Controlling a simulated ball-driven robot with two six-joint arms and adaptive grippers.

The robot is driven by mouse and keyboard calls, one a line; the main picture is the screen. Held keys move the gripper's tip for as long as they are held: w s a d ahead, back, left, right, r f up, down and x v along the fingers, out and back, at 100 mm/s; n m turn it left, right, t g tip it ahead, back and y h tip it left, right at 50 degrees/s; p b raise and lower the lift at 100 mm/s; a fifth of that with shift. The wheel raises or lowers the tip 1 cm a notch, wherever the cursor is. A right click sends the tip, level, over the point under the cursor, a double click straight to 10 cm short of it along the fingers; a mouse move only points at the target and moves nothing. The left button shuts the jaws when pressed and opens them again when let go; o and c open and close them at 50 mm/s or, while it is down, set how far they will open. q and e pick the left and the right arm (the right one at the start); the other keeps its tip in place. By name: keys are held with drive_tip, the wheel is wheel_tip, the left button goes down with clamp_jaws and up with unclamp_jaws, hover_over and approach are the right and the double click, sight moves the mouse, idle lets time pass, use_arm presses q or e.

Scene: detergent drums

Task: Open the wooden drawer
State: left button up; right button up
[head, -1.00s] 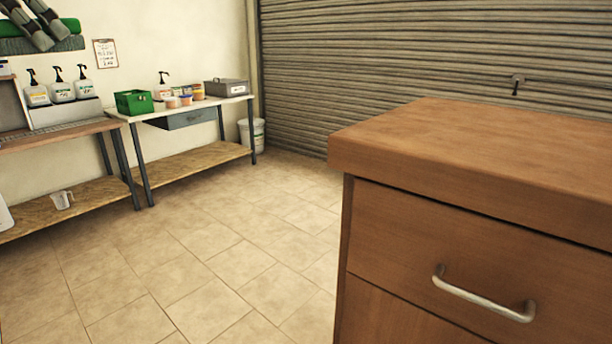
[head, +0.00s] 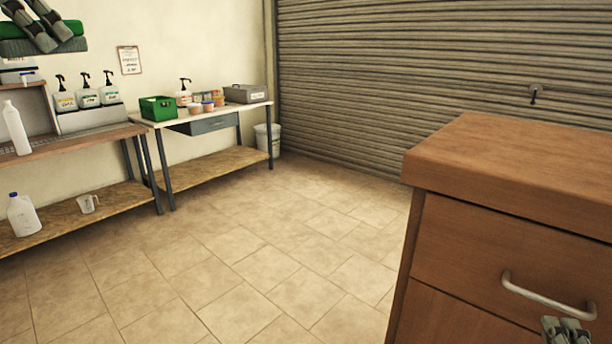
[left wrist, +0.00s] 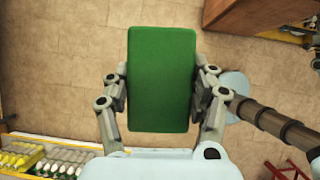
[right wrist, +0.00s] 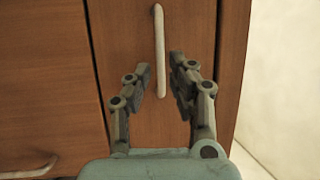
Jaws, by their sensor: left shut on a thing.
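The wooden drawer (head: 500,262) is the front below the top of a brown cabinet at the right of the head view. It looks closed. Its silver bar handle (head: 548,297) also shows in the right wrist view (right wrist: 158,30). My right gripper (head: 567,326) is at the lower right edge, just below the handle in the picture. In the right wrist view it (right wrist: 161,65) is open and empty, with the handle close to its right finger; contact is unclear. My left gripper (head: 35,28) is shut on a green block (left wrist: 161,80), held over the floor.
A workbench (head: 215,118) with a green crate (head: 158,108), bottles and a grey box stands at the back left. A shelf table (head: 80,143) with white bottles is at the left. A white bucket (head: 267,139) stands by the shutter (head: 400,90). The tiled floor between is clear.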

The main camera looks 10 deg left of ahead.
sight(546, 298)
drive_tip(key=x, duration=0.6)
drive_tip(key=shift+w, duration=0.35)
drive_tip(key=shift+c, duration=0.4)
clamp_jaws()
